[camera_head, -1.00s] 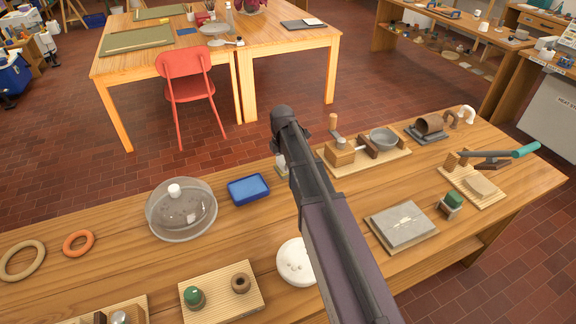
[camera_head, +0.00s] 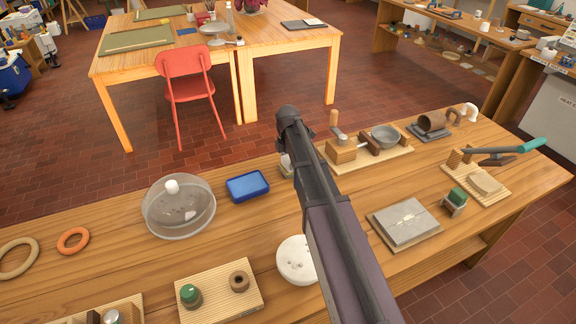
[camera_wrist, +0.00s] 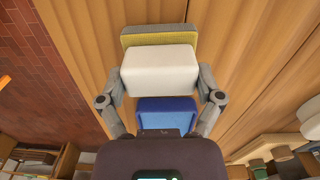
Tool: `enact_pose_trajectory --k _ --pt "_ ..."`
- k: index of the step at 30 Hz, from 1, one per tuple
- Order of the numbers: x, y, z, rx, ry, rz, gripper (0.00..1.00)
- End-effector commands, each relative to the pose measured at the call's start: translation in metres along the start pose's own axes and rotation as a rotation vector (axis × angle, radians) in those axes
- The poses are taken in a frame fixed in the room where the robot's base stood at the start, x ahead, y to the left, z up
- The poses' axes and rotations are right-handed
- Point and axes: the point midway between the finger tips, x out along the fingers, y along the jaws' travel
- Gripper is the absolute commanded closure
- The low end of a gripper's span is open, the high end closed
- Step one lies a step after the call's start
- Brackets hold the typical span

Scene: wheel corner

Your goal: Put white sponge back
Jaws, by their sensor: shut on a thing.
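In the wrist view my gripper (camera_wrist: 163,82) is shut on the white sponge (camera_wrist: 160,70), with one finger at each end of it. A yellow and grey sponge-like block (camera_wrist: 158,35) lies just beyond the white sponge, partly covered by it. The blue tray (camera_wrist: 168,105) is on the near side of the white sponge, and also shows in the head view (camera_head: 247,186), left of my arm. In the head view my arm hides most of the gripper area; a small pale patch (camera_head: 286,165) shows beside it, too small to name surely.
A glass dome (camera_head: 179,208) stands left of the blue tray. A round white disc (camera_head: 292,262) lies by my arm. To the right are a board with a grey bowl (camera_head: 384,137) and a grey slab (camera_head: 405,219). Bare tabletop lies around the tray.

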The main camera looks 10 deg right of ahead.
Motion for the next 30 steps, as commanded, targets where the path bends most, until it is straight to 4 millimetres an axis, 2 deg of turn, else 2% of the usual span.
enact_pose_trajectory --k 22,23,24,30 --pt "0.0102 -0.0001 0.0004 0.001 0.0 0.0 0.54" --pt "0.01 -0.0001 0.0005 0.001 0.0 0.0 0.13" --pt "0.0091 -0.0001 0.0005 0.001 0.0 0.0 0.01" --pt "0.009 -0.0002 0.0005 0.001 0.0 0.0 0.0"
